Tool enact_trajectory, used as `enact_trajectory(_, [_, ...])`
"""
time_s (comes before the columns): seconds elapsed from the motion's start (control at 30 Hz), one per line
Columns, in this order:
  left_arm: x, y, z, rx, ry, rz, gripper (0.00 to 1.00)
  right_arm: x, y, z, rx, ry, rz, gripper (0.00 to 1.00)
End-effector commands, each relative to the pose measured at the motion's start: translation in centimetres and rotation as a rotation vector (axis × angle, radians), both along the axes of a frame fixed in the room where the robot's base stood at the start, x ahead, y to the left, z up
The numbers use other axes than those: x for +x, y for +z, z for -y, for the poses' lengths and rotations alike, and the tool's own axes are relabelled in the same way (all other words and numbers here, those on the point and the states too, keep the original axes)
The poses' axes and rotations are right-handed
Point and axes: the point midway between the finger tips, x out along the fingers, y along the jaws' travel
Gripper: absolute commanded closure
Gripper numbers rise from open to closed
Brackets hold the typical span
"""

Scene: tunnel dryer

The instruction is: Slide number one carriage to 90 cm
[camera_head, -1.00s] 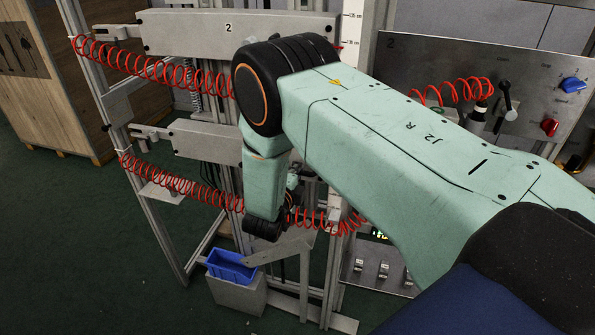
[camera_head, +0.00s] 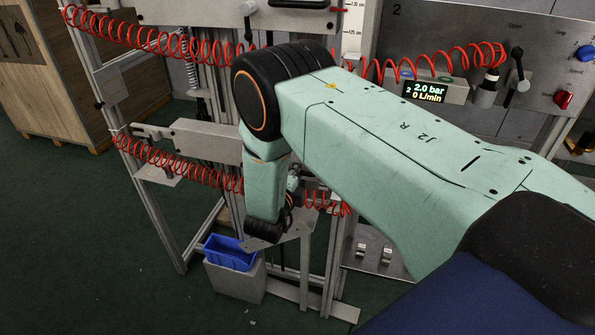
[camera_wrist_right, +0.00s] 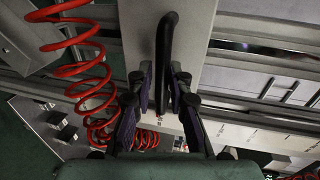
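The lower carriage (camera_head: 207,141), a grey plate on the upright frame, is left of my right arm; I cannot see a number on it. My right gripper (camera_wrist_right: 162,85) has a finger on each side of a black handle (camera_wrist_right: 166,35) on a pale plate (camera_wrist_right: 193,50) and appears shut on it. In the head view my forearm hides the handle and fingertips. An upper carriage (camera_head: 235,12) is at the top edge. A white scale (camera_head: 353,18) beside it shows marks near 130 and 125 cm. My left gripper is out of view.
Red coiled hoses (camera_head: 195,170) hang across the frame. A blue bin (camera_head: 230,252) stands on a grey block below. A wooden crate (camera_head: 62,75) is at left.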

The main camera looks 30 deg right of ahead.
Motion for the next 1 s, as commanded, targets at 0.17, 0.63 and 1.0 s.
enact_trajectory(0.17, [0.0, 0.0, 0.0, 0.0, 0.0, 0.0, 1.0, 0.1, 0.2, 0.1, -0.002, -0.003, 0.006, 0.65])
enact_trajectory(0.63, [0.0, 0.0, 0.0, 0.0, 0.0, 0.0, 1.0, -0.9, 0.8, -1.4, -0.002, 0.0, 0.008, 0.65])
enact_trajectory(1.0, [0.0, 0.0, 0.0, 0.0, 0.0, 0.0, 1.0, -4.2, 1.8, -5.0, -0.002, -0.002, 0.007, 0.65])
